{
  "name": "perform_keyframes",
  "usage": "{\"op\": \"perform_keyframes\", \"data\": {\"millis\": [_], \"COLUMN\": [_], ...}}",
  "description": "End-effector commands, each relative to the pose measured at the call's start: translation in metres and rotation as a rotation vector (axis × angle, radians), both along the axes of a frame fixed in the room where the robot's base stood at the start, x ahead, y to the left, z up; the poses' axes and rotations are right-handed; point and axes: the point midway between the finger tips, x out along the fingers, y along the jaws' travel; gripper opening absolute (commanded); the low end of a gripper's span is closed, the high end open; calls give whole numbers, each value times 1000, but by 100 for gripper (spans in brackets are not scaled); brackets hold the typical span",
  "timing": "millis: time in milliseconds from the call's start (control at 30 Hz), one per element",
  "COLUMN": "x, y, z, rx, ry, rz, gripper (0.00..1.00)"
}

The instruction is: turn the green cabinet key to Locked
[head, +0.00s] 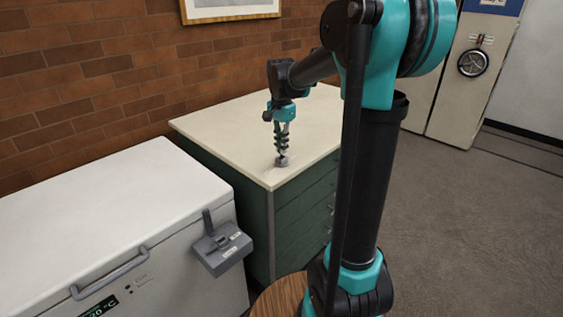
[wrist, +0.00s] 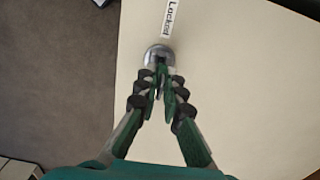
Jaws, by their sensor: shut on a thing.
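The green cabinet (head: 285,225) has a cream top (head: 230,125). A round grey metal lock fitting (head: 282,162) stands on that top near its front corner. It also shows in the wrist view (wrist: 158,52), with a white label reading "Locked" (wrist: 169,18) just beyond it. My gripper (head: 283,150) points straight down over the fitting. In the wrist view its fingers (wrist: 163,78) are closed together at the fitting's near edge, shut on the key. The key is mostly hidden between the fingers, so I cannot tell which way it points.
A white chest freezer (head: 110,220) with a handle and a grey lever box (head: 222,248) stands at the left front. A brick wall (head: 80,80) runs behind. A pale cabinet with a round black handwheel (head: 473,63) stands back right. Grey floor (head: 450,220) is clear on the right.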

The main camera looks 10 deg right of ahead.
Motion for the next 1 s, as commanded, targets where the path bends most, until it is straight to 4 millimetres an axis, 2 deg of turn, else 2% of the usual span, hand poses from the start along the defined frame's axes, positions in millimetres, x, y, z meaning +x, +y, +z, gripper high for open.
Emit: {"op": "perform_keyframes", "data": {"millis": [167, 633, 1000], "x": [0, 0, 0], "y": [0, 0, 0], "z": [0, 0, 0], "rx": [0, 0, 0], "ry": [0, 0, 0], "rz": [-28, -559, -608], "gripper": [0, 0, 0]}}
